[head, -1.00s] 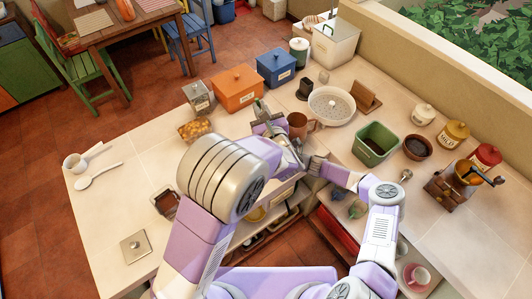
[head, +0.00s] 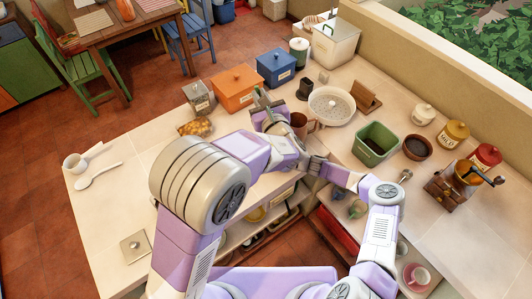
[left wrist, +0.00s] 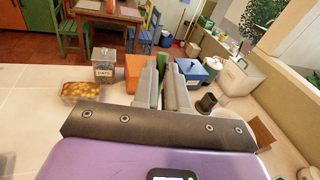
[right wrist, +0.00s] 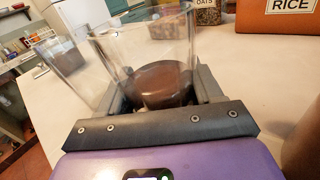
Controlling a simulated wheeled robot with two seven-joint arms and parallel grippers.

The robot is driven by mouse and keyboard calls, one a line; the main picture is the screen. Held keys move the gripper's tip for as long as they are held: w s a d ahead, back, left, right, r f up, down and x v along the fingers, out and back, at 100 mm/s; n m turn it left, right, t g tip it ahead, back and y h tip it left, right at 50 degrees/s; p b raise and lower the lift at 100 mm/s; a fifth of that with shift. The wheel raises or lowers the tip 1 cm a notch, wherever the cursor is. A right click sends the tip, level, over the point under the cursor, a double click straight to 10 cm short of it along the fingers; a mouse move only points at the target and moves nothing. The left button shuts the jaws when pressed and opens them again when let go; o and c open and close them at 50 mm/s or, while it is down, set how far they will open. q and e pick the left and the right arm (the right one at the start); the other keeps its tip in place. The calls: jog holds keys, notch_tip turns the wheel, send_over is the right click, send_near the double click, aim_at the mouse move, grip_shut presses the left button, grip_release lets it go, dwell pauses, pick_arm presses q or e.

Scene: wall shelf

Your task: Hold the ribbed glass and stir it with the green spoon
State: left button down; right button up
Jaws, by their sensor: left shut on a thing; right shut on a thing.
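My left gripper (left wrist: 163,85) is shut on the green spoon (left wrist: 164,63); its green handle shows between the fingers in the left wrist view. The left gripper also shows in the head view (head: 267,112), above the counter near the brown mug. The spoon's lower end is hidden. My right gripper (right wrist: 160,97) is shut on the clear glass (right wrist: 140,50), which has dark brown contents at its bottom. Its ribs are not clear in this view. In the head view the glass is hidden behind my arms. I cannot see the spoon inside the glass.
A brown mug (head: 299,122) and a white round dish (head: 331,105) stand close beside the left gripper. Orange (head: 236,88) and blue (head: 276,68) boxes stand behind it. A green bin (head: 375,143) is to the right.

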dwell(0.4)
pick_arm(q)
jog(key=s+a+f+n+g+h, duration=0.2)
jog(key=s+f+n+g, duration=0.3)
jog(key=n, duration=0.8)
jog(key=s+a+f+n+g+h, duration=0.3)
jog(key=s+f+n+g, duration=0.2)
jog(key=n+g, duration=0.5)
jog(key=shift+s+a+n+g, duration=0.2)
jog(key=shift+s+n+g, duration=0.35)
jog(key=shift+n, duration=1.15)
jog(key=shift+s, duration=0.15)
pick_arm(e)
jog(key=o, duration=1.4)
